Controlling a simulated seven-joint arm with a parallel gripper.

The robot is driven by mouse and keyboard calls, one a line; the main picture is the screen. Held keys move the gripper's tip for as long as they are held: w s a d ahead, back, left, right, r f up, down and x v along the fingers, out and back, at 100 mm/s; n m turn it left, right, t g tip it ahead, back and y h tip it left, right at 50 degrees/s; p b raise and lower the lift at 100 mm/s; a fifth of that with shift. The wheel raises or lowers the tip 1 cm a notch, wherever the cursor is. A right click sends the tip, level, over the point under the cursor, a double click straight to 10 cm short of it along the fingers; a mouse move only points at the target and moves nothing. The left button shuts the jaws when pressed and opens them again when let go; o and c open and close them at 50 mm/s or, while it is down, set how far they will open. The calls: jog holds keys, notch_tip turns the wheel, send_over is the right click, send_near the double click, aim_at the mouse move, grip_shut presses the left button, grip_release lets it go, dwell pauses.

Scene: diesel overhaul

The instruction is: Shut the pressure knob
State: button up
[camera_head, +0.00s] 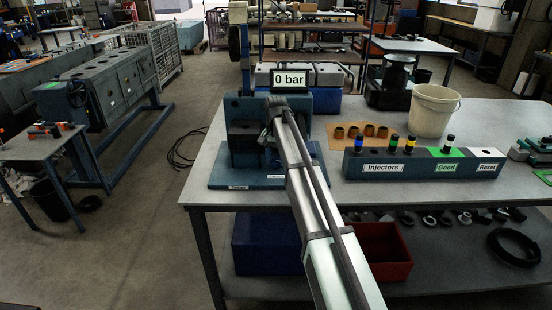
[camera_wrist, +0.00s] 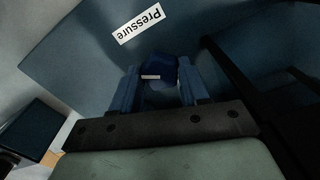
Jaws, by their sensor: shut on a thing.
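The pressure knob (camera_wrist: 160,68) is a dark blue round knob with a pale mark, below a white label reading Pressure (camera_wrist: 138,24) in the wrist view. My gripper (camera_wrist: 158,84) is shut on the knob, with one finger on each side of it. In the head view my gripper (camera_head: 276,112) reaches the upper front of the blue test stand (camera_head: 243,158); my arm hides the knob there. The display (camera_head: 290,79) on the stand reads 0 bar.
An injector rack (camera_head: 405,166) labelled Injectors, Good and Reset stands to the right on the grey table (camera_head: 228,200). Behind it are several brass parts on a tan mat (camera_head: 342,144) and a white bucket (camera_head: 432,110). A red bin (camera_head: 385,252) sits on the lower shelf.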

aim_at(276, 160)
dwell(0.3)
jog(key=o, duration=1)
jog(key=shift+o, duration=0.2)
jog(key=shift+r, duration=0.1)
notch_tip(276, 160, up, 14)
jog(key=shift+f, duration=0.2)
